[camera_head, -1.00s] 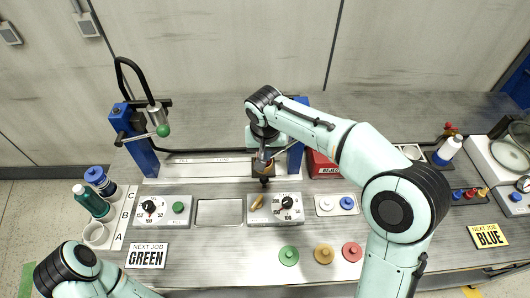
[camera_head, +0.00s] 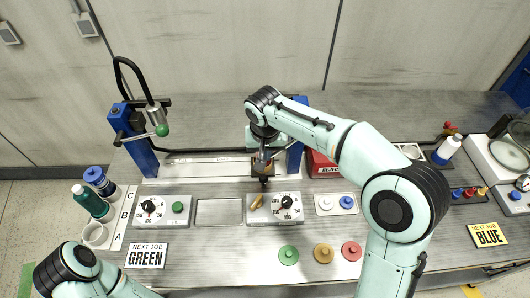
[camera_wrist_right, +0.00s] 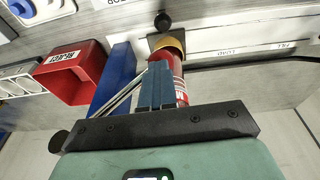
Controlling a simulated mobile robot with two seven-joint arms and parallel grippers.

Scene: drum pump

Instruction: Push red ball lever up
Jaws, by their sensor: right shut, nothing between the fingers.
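The right blue pump post (camera_head: 295,158) stands mostly behind my right arm, which may hide the lever. It also shows in the right wrist view (camera_wrist_right: 116,77). My right gripper (camera_head: 263,158) points down beside that post, over a dark square holder (camera_head: 262,178). In the right wrist view its fingers (camera_wrist_right: 158,72) are shut and empty.
The left blue post (camera_head: 138,140) carries a lever with a green ball (camera_head: 163,130). A red reject bin (camera_head: 321,165) stands right of the right post. Dial boxes (camera_head: 275,217), bottles (camera_head: 92,205) and coloured discs (camera_head: 324,253) occupy the bench front. Bench behind the posts is mostly clear.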

